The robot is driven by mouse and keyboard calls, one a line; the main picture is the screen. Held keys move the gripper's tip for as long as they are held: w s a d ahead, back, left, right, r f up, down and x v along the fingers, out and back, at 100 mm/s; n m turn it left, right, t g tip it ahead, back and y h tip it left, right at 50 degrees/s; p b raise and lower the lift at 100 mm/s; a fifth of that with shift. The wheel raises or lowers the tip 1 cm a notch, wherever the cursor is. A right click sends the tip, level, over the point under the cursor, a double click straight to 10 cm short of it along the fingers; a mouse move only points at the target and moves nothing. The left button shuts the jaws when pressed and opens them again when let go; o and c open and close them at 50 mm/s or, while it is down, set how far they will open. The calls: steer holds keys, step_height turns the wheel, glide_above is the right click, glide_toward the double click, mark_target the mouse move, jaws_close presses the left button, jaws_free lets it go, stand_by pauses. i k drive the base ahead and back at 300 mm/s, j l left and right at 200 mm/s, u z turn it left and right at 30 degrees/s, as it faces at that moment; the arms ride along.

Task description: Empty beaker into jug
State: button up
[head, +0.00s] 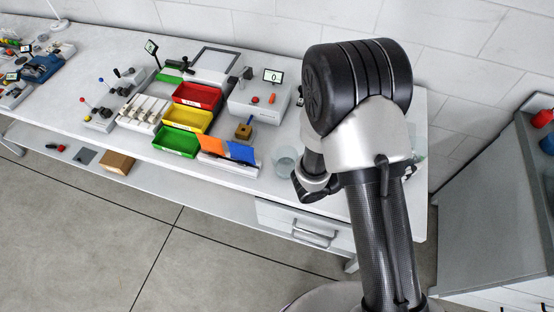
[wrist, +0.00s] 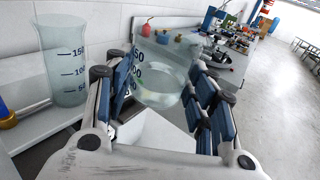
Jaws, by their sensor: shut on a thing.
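My gripper (wrist: 150,78) is shut on a clear glass beaker (wrist: 162,84) with dark printed marks, seen between its blue-padded fingers in the wrist view. The beaker looks tilted; its contents are hard to make out. A larger clear vessel (wrist: 65,62), marked 150, 100 and 50, stands upright to the left, apart from the gripper; it may be the jug. In the head view my arm hides the gripper. A clear round vessel (head: 285,160) stands on the bench left of my wrist. A sliver of glass (head: 419,142) shows right of my arm; I cannot tell which vessel.
The bench (head: 115,160) holds red, yellow and green bins (head: 197,95), a control box (head: 258,98) and an orange-and-blue item (head: 228,150). A grey cabinet (head: 485,215) with coloured bottles stands to the right. The white wall (wrist: 95,20) is close behind the standing vessel.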

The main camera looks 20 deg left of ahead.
mark_target(283, 171)
steer(key=l+u, duration=0.15)
steer(key=u, duration=0.25)
steer(key=l+u, duration=0.1)
steer(key=u, duration=0.3)
steer(key=k+l+u, duration=0.1)
steer(key=u, duration=0.3)
